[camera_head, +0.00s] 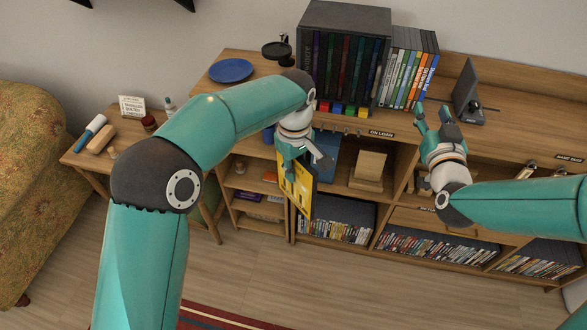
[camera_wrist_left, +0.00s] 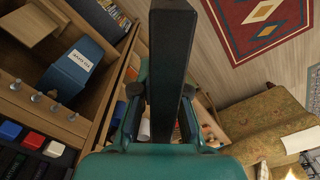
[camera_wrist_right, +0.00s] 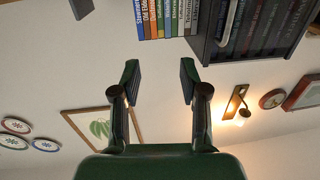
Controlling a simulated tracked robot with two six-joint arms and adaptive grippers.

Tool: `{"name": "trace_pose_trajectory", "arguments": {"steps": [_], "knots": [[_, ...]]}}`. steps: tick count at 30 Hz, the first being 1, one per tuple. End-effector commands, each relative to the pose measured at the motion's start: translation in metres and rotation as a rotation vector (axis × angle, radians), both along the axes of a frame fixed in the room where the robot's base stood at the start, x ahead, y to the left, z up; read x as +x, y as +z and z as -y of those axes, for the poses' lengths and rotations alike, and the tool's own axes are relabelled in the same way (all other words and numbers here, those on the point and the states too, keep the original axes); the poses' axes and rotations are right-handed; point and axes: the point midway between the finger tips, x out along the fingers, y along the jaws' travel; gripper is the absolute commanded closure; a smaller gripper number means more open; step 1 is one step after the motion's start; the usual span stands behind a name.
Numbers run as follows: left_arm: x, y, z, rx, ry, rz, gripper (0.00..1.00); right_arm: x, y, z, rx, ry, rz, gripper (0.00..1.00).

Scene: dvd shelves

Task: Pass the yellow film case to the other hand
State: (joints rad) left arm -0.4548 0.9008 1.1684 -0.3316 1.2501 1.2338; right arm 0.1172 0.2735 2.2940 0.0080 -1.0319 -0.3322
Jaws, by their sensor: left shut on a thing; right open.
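The yellow film case (camera_head: 297,184) hangs in front of the shelf unit in the head view, tilted, its yellow face toward the left. My left gripper (camera_head: 290,158) is shut on its upper part. In the left wrist view the case shows as a dark narrow edge (camera_wrist_left: 173,70) between the fingers of the left gripper (camera_wrist_left: 160,110). My right gripper (camera_head: 434,118) is open and empty, above the shelf top to the right, apart from the case. The right wrist view shows the right gripper's two fingers spread (camera_wrist_right: 158,85) with nothing between them.
A dark case holder (camera_head: 345,18) and a row of upright cases (camera_head: 408,67) stand on the shelf top (camera_head: 270,75). A blue plate (camera_head: 231,70) lies at left. A black stand (camera_head: 467,95) is near my right gripper. Open space lies between the grippers before the shelf.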

Motion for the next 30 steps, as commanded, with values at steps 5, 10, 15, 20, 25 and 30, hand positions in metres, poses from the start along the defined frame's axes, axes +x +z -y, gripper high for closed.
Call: {"name": "trace_pose_trajectory", "arguments": {"steps": [5,10,15,20,25,30], "knots": [[0.0,0.0,0.0,0.0,0.0,0.0,1.0,-0.004,-0.03,-0.012,0.096,0.044,-0.122,0.56],[0.0,0.0,0.0,0.0,0.0,0.0,1.0,-0.018,-0.098,-0.038,0.2,0.1,-0.335,0.56],[0.0,0.0,0.0,0.0,0.0,0.0,1.0,-0.05,-0.181,-0.069,0.295,0.147,-0.592,0.56],[0.0,0.0,0.0,0.0,0.0,0.0,1.0,-0.095,-0.252,-0.097,0.371,0.176,-0.836,0.56],[0.0,0.0,0.0,0.0,0.0,0.0,1.0,-0.156,-0.316,-0.125,0.433,0.201,-1.093,0.56],[0.0,0.0,0.0,0.0,0.0,0.0,1.0,-0.219,-0.363,-0.147,0.47,0.223,-1.31,0.56]]}}
